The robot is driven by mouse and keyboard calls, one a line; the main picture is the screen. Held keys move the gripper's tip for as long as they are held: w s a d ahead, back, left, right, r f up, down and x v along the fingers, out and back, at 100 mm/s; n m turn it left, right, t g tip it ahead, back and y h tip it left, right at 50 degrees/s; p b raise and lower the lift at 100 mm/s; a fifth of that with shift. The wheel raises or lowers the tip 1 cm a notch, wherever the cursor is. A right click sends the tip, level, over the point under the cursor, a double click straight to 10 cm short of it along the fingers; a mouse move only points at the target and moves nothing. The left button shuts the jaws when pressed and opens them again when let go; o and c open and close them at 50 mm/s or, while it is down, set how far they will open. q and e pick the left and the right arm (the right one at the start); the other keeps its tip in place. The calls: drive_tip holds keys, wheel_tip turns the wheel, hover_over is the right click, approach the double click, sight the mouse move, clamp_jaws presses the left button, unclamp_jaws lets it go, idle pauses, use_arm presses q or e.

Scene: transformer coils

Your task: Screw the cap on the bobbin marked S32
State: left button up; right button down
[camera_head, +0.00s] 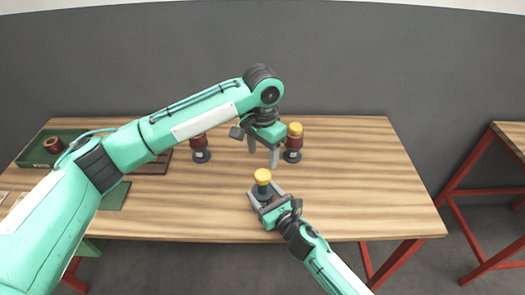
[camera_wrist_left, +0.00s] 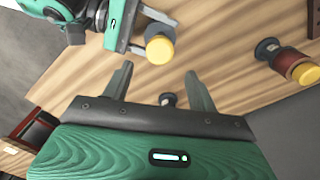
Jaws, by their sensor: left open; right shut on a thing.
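My right gripper (camera_head: 266,196) is shut on a dark grey piece (camera_head: 262,190) with a yellow cap (camera_head: 262,176) on top, near the table's front. The same yellow cap shows in the left wrist view (camera_wrist_left: 159,49). My left gripper (camera_head: 263,157) is open and empty, above and behind the held piece; its fingers also show in the left wrist view (camera_wrist_left: 158,72). A copper-brown bobbin with a yellow top (camera_head: 294,141) stands just right of it. Another copper-brown bobbin (camera_head: 199,146) without a yellow top stands to its left. No S32 marking is readable.
A green tray (camera_head: 36,157) with a brown coil (camera_head: 54,145) lies at the table's left, partly behind my left arm. The wooden table (camera_head: 370,180) is clear on its right side. Another red-legged table (camera_head: 510,137) stands at the far right.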

sight(263, 174)
use_arm(q)
drive_tip(key=shift+f, duration=0.1)
drive_tip(key=shift+f, duration=3.9)
drive_tip(key=shift+c, duration=0.5)
drive_tip(key=c, duration=0.9)
drive_tip(key=o, duration=1.2)
drive_tip(key=shift+c, duration=0.2)
drive_tip(key=shift+r, duration=0.1)
use_arm(e)
drive_tip(key=shift+c, duration=1.5)
unclamp_jaws()
use_arm(q)
wheel_tip(263, 174, up, 12)
